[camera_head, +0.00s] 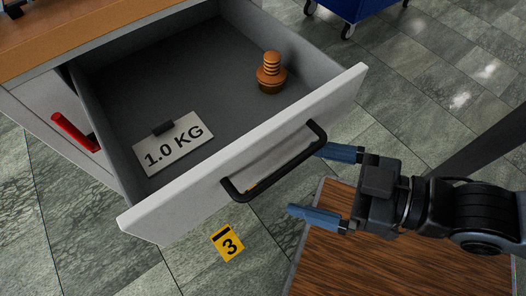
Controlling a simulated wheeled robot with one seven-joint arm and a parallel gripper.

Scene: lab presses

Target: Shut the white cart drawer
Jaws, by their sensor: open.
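The white cart drawer (165,219) stands pulled out from the cart, its inside open to view from above. A black bar handle (284,179) runs along its front. My gripper (318,181) is open, with two blue fingers pointing left toward the drawer front. The upper finger lies close to the right end of the handle, and I cannot tell whether it touches. The lower finger is apart from the handle, with floor visible between them. Nothing is held between the fingers.
Inside the drawer lie a "1.0 KG" card (168,150) and a copper-coloured weight (271,74). A blue wheeled bin (357,8) stands at the back. A yellow marker "3" (227,242) lies on the tiled floor.

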